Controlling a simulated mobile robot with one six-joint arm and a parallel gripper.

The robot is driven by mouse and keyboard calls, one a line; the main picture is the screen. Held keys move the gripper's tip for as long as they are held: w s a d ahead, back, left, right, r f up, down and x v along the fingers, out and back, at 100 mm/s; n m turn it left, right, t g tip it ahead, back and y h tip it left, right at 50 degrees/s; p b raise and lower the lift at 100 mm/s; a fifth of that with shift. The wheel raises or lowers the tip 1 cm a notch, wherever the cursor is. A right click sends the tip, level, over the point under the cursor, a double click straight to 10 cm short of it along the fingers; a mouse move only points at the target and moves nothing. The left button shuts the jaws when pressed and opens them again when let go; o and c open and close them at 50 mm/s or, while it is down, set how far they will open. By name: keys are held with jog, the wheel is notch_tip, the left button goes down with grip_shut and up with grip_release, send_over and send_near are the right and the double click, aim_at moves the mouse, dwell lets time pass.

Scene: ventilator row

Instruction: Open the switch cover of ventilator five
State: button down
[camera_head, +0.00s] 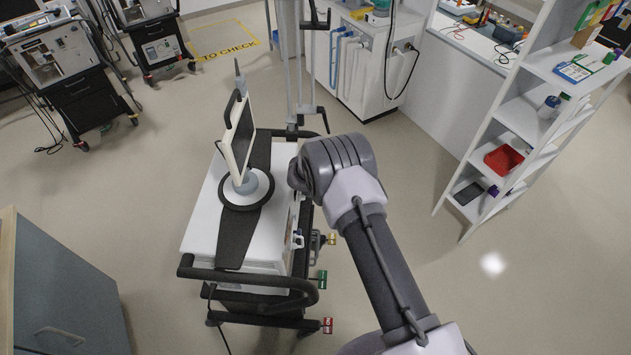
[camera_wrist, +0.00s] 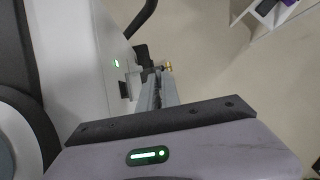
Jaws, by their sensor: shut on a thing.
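The ventilator (camera_head: 205,215) stands on a black-railed cart, with its screen (camera_head: 241,140) upright on top. I cannot read a number on it. Its white side also fills the left of the wrist view (camera_wrist: 92,60), with a small green light (camera_wrist: 116,63). My gripper (camera_wrist: 160,76) is beside that side face, its grey fingers close together at the switch cover (camera_wrist: 133,80). The cover shows only as a small pale piece by the fingertips, and its angle is too small to tell. In the head view my own arm hides the gripper.
Coloured gas fittings (camera_head: 322,279) stick out on the cart's right side, close to my arm. A black cart rail (camera_head: 250,280) runs along the near end. A white shelf (camera_head: 495,150) stands to the right, a grey cabinet (camera_head: 65,295) at the near left. Floor right of the cart is clear.

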dwell(0.4)
jog(key=c, duration=1.6)
grip_release()
jog(key=shift+o, duration=0.2)
jog(key=p+v, duration=0.1)
jog(key=v, duration=1.6)
jog(key=shift+s+r, duration=0.15)
jog(key=shift+a, duration=0.1)
